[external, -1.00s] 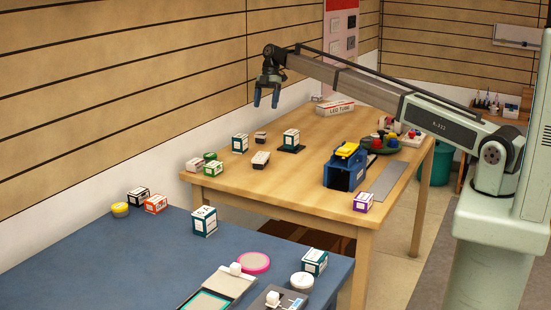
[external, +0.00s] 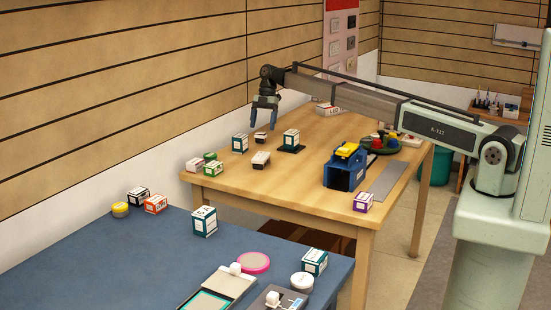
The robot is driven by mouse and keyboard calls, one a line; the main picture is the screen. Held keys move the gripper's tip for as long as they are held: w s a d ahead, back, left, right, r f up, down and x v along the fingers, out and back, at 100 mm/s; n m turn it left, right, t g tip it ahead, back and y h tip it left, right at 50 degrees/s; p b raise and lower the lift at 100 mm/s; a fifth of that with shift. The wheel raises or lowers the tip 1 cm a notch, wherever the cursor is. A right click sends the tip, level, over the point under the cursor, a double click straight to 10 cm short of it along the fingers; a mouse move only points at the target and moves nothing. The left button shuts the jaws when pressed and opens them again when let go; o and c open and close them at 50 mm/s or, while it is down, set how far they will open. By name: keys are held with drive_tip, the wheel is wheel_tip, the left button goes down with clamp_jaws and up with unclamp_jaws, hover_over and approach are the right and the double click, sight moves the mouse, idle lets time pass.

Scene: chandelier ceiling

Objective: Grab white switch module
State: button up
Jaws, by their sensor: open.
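My gripper (external: 264,124) points down with its two fingers apart and nothing between them. It is over the back left part of the wooden table, just above a small white-topped module with brown sides (external: 260,137). Whether the fingertips reach down beside that module I cannot tell.
A white and teal box (external: 240,143) stands left of my gripper and another on a dark pad (external: 291,138) stands right. The wooden table's (external: 290,185) front middle is clear.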

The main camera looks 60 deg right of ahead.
sight(261, 135)
drive_tip(key=shift+x, duration=2.65)
drive_tip(key=shift+w, duration=0.15)
drive_tip(key=c, duration=1)
